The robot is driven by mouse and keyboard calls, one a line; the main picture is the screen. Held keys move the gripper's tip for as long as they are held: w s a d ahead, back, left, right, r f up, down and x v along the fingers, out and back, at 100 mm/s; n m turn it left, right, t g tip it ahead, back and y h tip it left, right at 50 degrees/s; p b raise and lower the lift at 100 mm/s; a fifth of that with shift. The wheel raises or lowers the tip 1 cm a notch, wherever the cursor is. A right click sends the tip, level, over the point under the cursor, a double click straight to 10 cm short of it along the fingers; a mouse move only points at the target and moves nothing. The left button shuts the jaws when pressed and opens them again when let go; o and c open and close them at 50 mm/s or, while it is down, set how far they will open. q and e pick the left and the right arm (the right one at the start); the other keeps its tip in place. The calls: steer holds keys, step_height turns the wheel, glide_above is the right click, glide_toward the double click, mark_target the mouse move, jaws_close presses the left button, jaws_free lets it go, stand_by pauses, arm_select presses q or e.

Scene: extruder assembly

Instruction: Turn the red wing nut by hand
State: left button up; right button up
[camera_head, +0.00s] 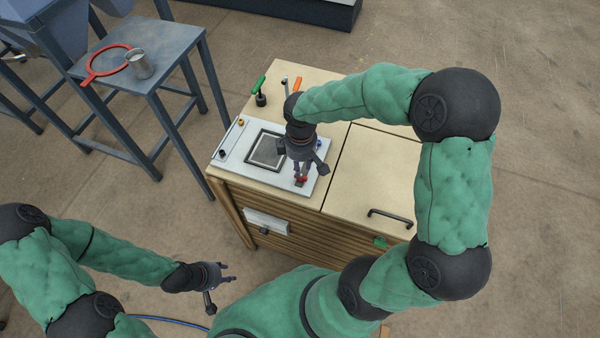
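The red wing nut (302,178) sits near the front right corner of the white plate (232,151) on the wooden cabinet. My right gripper (301,175) points down right at the wing nut, with its fingers around or just above it. The fingers partly hide the nut, and I cannot tell whether they touch it or how far they are closed. My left gripper (229,275) is low in front of the cabinet, away from the plate. Its fingers are spread apart and empty.
The wooden cabinet (375,180) has a dark handle (390,216) on its lid. Green-handled (259,86) and orange-handled (297,85) parts stand at its back.

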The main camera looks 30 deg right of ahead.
mark_target(301, 177)
step_height(301, 177, down, 5)
steer(key=b, duration=0.3)
steer(key=shift+s+b, duration=0.1)
steer(key=shift+b, duration=0.3)
steer(key=shift+f, duration=0.1)
jaws_close()
steer(key=shift+s, duration=0.1)
steer(key=shift+f, duration=0.1)
